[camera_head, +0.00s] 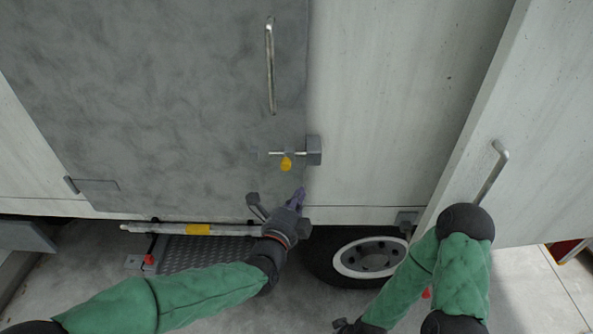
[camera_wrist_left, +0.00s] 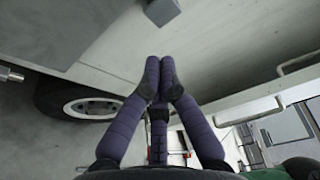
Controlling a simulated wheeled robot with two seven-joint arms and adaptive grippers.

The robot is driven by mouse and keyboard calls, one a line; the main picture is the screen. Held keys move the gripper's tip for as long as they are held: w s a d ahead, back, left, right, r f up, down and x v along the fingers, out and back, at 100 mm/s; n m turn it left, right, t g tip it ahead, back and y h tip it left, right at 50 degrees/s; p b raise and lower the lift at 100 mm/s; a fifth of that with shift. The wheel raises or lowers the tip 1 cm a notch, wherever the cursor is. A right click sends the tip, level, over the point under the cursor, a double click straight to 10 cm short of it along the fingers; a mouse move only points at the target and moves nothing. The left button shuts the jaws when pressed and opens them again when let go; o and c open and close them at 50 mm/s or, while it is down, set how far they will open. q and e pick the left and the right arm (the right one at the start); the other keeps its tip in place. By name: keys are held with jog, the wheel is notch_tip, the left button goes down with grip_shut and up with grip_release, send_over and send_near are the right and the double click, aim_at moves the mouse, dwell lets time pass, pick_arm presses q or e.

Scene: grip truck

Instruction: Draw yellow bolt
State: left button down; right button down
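The yellow bolt handle (camera_head: 286,163) hangs from a thin horizontal metal rod (camera_head: 288,153) at the lower right of the grey door (camera_head: 180,90). The rod meets a grey bracket block (camera_head: 314,150) on the white wall. My left gripper (camera_head: 298,196) is just below the yellow handle, apart from it, pointing up. In the left wrist view its purple fingers (camera_wrist_left: 161,72) come together at the tips with nothing seen between them. The yellow handle does not show there. My right gripper (camera_head: 350,326) is low at the bottom edge, partly cut off; its fingers are unclear.
A metal door handle (camera_head: 270,68) is above the bolt. A second handle (camera_head: 491,172) is on the angled panel at right. A wheel (camera_head: 368,258) and a metal step (camera_head: 200,255) sit below. A bar with a yellow band (camera_head: 198,229) runs left of my left gripper.

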dwell(0.3)
